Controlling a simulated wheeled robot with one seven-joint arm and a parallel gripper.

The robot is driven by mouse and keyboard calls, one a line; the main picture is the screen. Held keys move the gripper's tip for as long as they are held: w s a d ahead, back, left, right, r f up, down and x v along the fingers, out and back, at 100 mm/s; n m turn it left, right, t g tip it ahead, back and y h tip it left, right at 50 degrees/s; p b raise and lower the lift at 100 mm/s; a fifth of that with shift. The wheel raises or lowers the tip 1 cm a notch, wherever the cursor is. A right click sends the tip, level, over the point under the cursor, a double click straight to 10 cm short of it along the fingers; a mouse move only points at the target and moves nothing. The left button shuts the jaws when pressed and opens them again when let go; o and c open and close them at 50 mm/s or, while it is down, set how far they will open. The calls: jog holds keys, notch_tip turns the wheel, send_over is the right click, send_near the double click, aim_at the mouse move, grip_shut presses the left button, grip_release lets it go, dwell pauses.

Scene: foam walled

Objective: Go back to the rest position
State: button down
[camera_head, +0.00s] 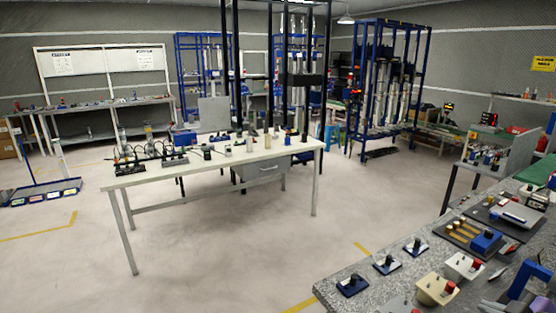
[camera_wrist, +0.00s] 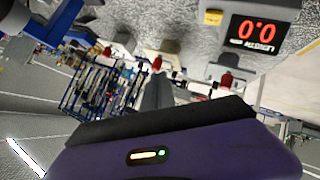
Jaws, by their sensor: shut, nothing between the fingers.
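My gripper (camera_wrist: 156,88) shows in the wrist view, with its dark fingers together above the purple and black hand body. Nothing is seen between the fingers. The fingers appear apart from these things. I cannot clearly make out my gripper in the head view.
A speckled grey bench (camera_head: 410,265) at the lower right holds a cream box (camera_head: 432,291), a white box (camera_head: 459,270), a blue block (camera_head: 486,241) and small switches. A white table (camera_head: 225,164) with small parts stands mid-room. Open floor (camera_head: 240,245) lies between them.

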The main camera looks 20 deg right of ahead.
jog(key=s+a+r+m+t+h+b, duration=0.2)
jog(key=a+m+t+h, duration=0.5)
jog(key=a, duration=1.7)
jog(key=s+a+f+n+g+y, duration=0.1)
jog(key=s+a+n+y, duration=0.1)
jog(key=s+a+y, duration=0.4)
jog(key=s+a+f+n+g+y, duration=0.1)
jog(key=s+a+y, duration=0.4)
jog(key=a, duration=0.8)
jog(key=s+n, duration=0.1)
jog(key=s, duration=0.2)
jog(key=shift+s+f+y, duration=0.25)
jog(key=shift+s+y, duration=0.05)
jog(key=shift+y, duration=0.1)
